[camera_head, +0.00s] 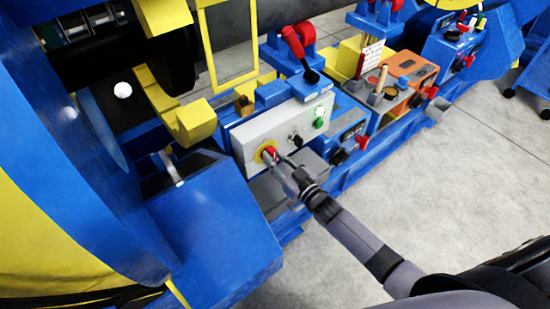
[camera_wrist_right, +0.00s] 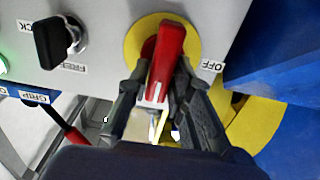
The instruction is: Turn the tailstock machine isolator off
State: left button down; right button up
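The isolator is a red handle on a round yellow plate (camera_head: 258,154) on the front of a light grey control box (camera_head: 240,133). In the right wrist view the red handle (camera_wrist_right: 167,55) stands nearly upright in the picture, leaning slightly right at its top, on the yellow plate (camera_wrist_right: 133,42). An OFF label (camera_wrist_right: 212,66) sits to the right of the plate. My right gripper (camera_wrist_right: 162,75) has one finger on each side of the handle, close against it, and appears shut on it. The fingers hide part of the handle and plate. My left gripper is not in view.
A black selector knob (camera_wrist_right: 56,42) sits beside the isolator, near a green button (camera_head: 319,123). A red-handled lever (camera_head: 293,43) rises behind the box. An orange box (camera_head: 410,70) stands further right. The grey floor (camera_head: 450,180) in front is open.

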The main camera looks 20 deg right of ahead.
grip_shut()
jog(key=shift+n, duration=0.3)
jog(key=shift+s+a+f+n+b, duration=0.2)
jog(key=shift+n+b, duration=0.6)
jog(key=shift+n, duration=2.05)
jog(key=shift+w+a+f+n+b, duration=0.2)
jog(key=shift+n+b, duration=0.6)
jog(key=shift+n, duration=2.1)
jog(key=shift+s+a+f+n+b, duration=0.25)
jog(key=shift+n+b, duration=0.55)
jog(key=shift+n, duration=2.05)
jog(key=shift+d, duration=0.1)
jog(key=o, duration=0.5)
grip_release()
